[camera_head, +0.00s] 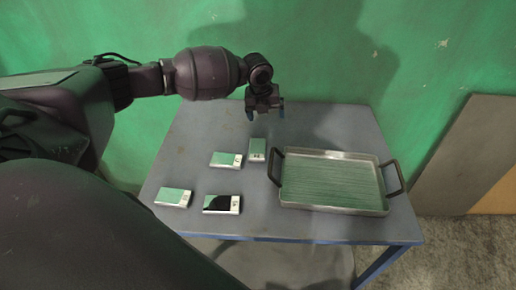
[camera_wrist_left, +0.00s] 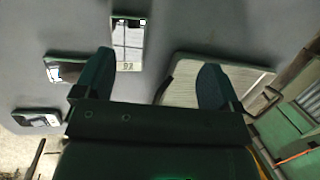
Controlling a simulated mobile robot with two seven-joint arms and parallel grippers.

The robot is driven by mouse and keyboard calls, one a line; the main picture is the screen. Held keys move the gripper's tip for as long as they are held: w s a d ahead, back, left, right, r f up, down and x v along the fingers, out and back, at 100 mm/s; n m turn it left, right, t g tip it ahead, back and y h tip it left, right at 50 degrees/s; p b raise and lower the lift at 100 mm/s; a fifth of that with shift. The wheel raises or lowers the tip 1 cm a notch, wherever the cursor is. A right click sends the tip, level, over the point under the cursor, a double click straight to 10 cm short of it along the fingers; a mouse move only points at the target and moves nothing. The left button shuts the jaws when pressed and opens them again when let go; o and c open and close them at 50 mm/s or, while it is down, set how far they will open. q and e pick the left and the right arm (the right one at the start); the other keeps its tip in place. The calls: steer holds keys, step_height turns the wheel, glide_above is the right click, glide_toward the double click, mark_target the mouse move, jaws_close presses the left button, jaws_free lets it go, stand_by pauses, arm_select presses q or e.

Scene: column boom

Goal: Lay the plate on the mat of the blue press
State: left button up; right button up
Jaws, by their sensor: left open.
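Several small flat rectangular plates with shiny faces and pale marked ends lie on the grey table. One plate (camera_head: 257,150) lies lengthwise beside the tray; a second (camera_head: 226,160) is left of it. Two more, one plate (camera_head: 174,197) and one dark-faced plate (camera_head: 222,204), lie near the front edge. My left gripper (camera_head: 265,112) is open and empty over the table's back, beyond the lengthwise plate. In the left wrist view, a plate (camera_wrist_left: 129,40) with a marked end lies beyond my open left gripper (camera_wrist_left: 156,68). No blue press or mat shows. My right gripper is not in view.
A metal tray (camera_head: 335,208) with black handles and a ribbed greenish floor stands on the right of the table (camera_head: 205,125). The table's back left is clear. A green wall stands close behind; a brown panel (camera_head: 465,150) leans at right.

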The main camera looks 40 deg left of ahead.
arm_select(q)
steer(key=s+g, duration=0.2)
steer(key=s, duration=0.1)
glide_above(258, 148)
steer(key=shift+g+y, duration=0.3)
steer(key=shift+g, duration=0.1)
steer(key=f, duration=0.6)
steer(key=shift+a+b, duration=0.3)
steer(key=shift+d+f, duration=0.1)
steer(key=shift+f, duration=0.45)
step_height(258, 148, down, 4)
steer(key=shift+s+d+r, duration=0.1)
steer(key=shift+d+r, duration=0.05)
steer(key=shift+r, duration=0.1)
steer(key=shift+f, duration=0.3)
steer(key=c, duration=1.5)
step_height(258, 148, up, 20)
steer(key=shift+r+p, duration=0.1)
steer(key=shift+p, duration=0.75)
steer(key=shift+c, duration=0.2)
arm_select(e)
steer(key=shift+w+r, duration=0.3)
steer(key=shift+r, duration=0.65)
arm_select(q)
steer(key=shift+n, duration=0.3)
